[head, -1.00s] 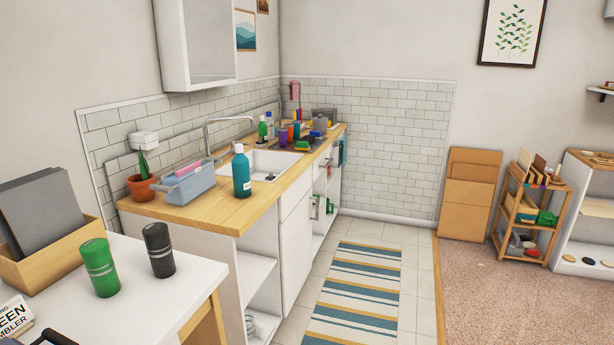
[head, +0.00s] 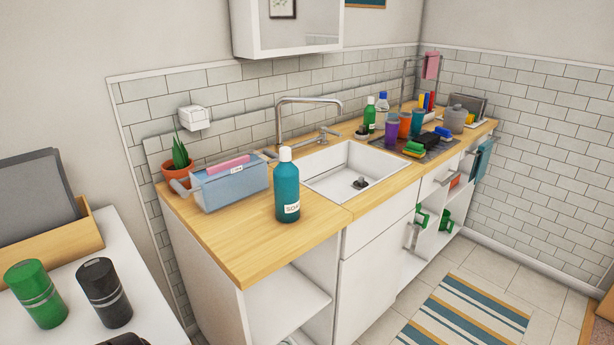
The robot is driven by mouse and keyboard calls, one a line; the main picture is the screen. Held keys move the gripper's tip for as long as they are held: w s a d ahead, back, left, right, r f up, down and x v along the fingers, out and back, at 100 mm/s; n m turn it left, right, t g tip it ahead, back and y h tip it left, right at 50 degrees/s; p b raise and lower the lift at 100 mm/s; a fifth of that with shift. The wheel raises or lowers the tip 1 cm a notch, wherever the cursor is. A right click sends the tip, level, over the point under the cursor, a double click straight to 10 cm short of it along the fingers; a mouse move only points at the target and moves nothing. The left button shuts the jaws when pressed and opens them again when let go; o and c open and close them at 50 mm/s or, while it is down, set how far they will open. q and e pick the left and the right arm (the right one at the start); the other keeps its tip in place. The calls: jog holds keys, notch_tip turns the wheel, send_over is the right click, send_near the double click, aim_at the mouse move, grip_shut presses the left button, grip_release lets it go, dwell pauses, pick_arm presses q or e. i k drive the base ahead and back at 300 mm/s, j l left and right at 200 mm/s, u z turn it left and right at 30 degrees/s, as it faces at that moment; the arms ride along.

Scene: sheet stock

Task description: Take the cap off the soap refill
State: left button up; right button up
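The soap refill is a teal bottle (head: 287,186) with a white label reading "SOAP". It stands upright on the wooden counter (head: 245,247), in front of the sink's left end. Its white cap (head: 285,154) is on top of the bottle. Neither of my grippers is clearly visible in the head view. A small dark shape shows at the bottom left edge, and I cannot tell what it is.
A blue-grey caddy (head: 236,188) stands just left of the bottle, with a potted plant (head: 178,163) behind. The sink (head: 362,170) lies to its right, then cups, bottles and sponges. A white table with a green tumbler (head: 36,294) and a black tumbler (head: 104,293) is at lower left.

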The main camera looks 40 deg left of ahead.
aim_at(286, 175)
jog(key=i+u, duration=0.45)
jog(key=i+l+u, duration=0.15)
jog(key=u, duration=0.35)
jog(key=i+l+u, duration=0.25)
jog(key=u, duration=0.2)
jog(key=i+l+u, duration=0.3)
jog(key=u, duration=0.15)
